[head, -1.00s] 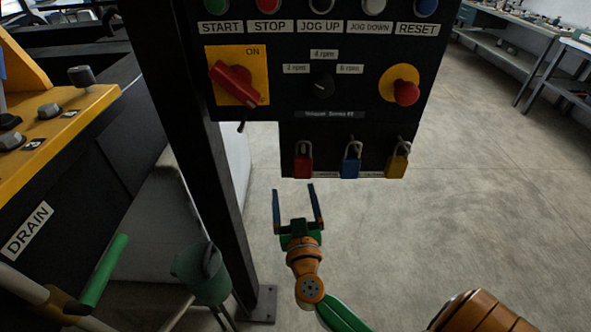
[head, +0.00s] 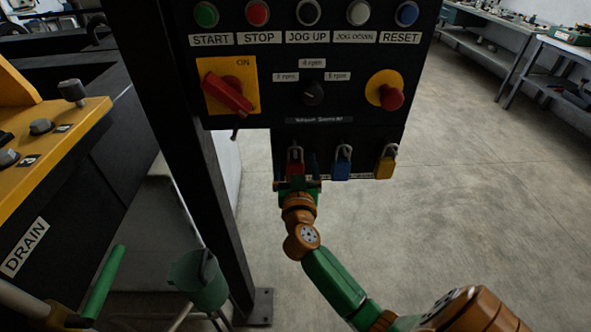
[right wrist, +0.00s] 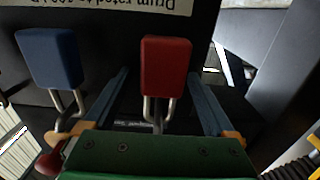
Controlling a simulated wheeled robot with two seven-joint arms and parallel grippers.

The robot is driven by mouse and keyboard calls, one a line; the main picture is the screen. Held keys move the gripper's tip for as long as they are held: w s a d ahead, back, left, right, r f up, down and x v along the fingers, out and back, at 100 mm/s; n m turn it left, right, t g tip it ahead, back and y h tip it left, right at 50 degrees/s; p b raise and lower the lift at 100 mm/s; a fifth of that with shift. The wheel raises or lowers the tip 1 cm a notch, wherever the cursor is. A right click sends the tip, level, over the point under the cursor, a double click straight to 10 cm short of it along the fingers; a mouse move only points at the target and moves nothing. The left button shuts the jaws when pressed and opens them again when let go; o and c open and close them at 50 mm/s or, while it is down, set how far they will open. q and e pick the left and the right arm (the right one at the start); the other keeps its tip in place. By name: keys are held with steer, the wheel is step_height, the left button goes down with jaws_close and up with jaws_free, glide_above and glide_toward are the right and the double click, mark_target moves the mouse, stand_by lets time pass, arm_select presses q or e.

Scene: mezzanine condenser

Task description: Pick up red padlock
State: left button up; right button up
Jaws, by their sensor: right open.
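The red padlock (head: 296,168) hangs by its shackle at the left of a row of padlocks on the lower edge of the black control panel. In the right wrist view the red padlock (right wrist: 166,68) appears upside down, between the two blue fingers. My right gripper (head: 297,172) is at the padlock, its fingers open on either side; in the wrist view the gripper (right wrist: 160,90) shows gaps between each finger and the padlock body. The padlock is partly hidden by the gripper in the head view. My left gripper is not in view.
The blue padlock (head: 341,166) hangs close to the right of the red one, just outside a finger. A yellow padlock (head: 386,165) hangs farther right. A red rotary switch (head: 228,93) sits above left. A black post (head: 205,180) stands left; floor is open to the right.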

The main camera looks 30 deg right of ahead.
steer(key=shift+s+a+r, duration=0.1)
steer(key=shift+a+r, duration=0.05)
steer(key=c, duration=1.4)
jaws_close()
steer(key=shift+r, duration=0.15)
steer(key=shift+r+p, duration=0.5)
steer(key=b+v, duration=0.2)
steer(key=v, duration=1.5)
steer(key=shift+s, duration=0.35)
